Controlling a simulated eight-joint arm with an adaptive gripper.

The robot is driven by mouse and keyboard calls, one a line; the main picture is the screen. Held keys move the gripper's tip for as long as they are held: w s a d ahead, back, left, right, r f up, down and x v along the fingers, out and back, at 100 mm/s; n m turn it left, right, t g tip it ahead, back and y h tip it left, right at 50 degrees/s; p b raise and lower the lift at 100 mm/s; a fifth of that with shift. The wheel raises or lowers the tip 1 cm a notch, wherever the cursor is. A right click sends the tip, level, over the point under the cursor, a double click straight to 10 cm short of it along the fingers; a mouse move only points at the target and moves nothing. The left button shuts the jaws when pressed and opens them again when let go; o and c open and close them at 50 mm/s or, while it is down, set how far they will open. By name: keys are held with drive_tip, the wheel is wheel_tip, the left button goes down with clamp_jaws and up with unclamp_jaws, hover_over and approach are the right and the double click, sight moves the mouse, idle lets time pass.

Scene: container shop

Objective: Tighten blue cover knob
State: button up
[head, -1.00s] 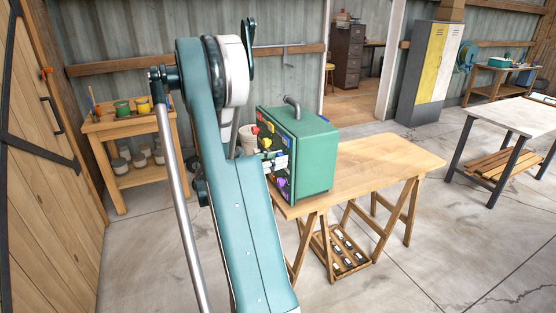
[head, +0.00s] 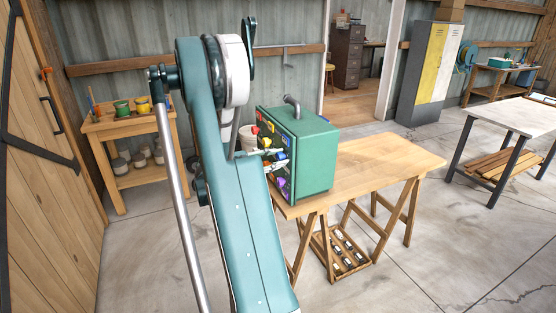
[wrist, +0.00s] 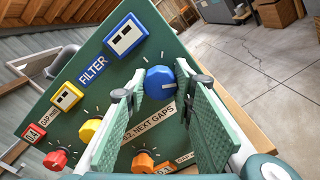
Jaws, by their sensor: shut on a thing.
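The blue knob (wrist: 160,82) is round and sits on the green panel (wrist: 130,62) of a box-shaped machine. In the wrist view my gripper (wrist: 152,86) has one finger on each side of the knob, with its ribbed green pads reaching toward the panel, and it is shut on the knob. The near side of the knob is partly hidden by the fingers. In the head view the green machine (head: 318,155) stands on a wooden table, and my gripper is at its left face, small and partly behind my arm.
Close by on the panel are a yellow knob (wrist: 90,130), a red knob (wrist: 55,160), an orange knob (wrist: 143,161) and a blue FILTER label (wrist: 93,70). The wooden table (head: 385,160) is bare right of the machine. A shelf with pots (head: 130,130) stands at the left.

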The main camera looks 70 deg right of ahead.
drive_tip(key=shift+m, duration=1.5)
drive_tip(key=o, duration=0.9)
drive_tip(key=shift+w+a, duration=0.1)
drive_tip(key=shift+v, duration=5.85)
drive_tip(key=shift+w+a+r, duration=0.1)
